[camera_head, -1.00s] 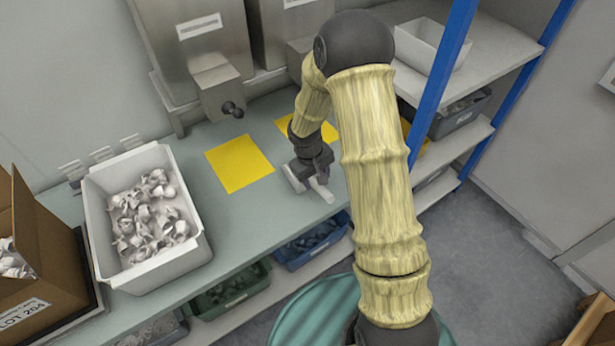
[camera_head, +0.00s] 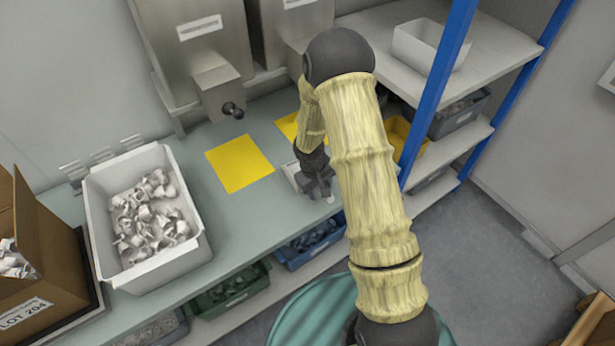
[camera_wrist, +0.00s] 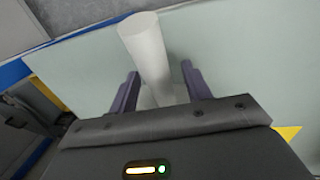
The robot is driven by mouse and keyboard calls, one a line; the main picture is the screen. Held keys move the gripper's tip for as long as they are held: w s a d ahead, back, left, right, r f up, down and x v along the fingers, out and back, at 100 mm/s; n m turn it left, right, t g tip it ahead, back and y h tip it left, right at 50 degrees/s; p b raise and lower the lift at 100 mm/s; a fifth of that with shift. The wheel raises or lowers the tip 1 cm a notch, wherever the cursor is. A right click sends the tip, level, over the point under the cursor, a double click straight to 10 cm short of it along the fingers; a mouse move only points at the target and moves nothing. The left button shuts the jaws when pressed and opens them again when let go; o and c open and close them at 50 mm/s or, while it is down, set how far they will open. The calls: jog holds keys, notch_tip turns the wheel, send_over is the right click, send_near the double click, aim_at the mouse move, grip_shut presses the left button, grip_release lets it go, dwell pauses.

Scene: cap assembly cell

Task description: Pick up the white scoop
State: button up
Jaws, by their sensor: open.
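The white scoop (camera_head: 291,173) lies on the pale green worktop, partly hidden by my gripper and arm in the head view. In the wrist view a white cylindrical part of the scoop (camera_wrist: 147,48) runs between the two fingers and away beyond their tips. My gripper (camera_head: 320,187) is low over the scoop. In the wrist view my gripper (camera_wrist: 160,85) is open, one dark finger on each side of the white part, with gaps showing on both sides. The scoop's near end is hidden behind the gripper body.
A white bin (camera_head: 98,222) of small white parts stands on the worktop (camera_head: 232,225) at left, beside a cardboard box (camera_head: 50,258). Yellow mats (camera_head: 240,163) lie below the steel dispensers (camera_head: 190,45). A blue-posted shelf (camera_head: 437,95) stands at right.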

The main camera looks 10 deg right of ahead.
jog(key=shift+c, duration=0.4)
grip_shut()
notch_tip(320, 180, up, 10)
dwell(0.5)
dwell(0.3)
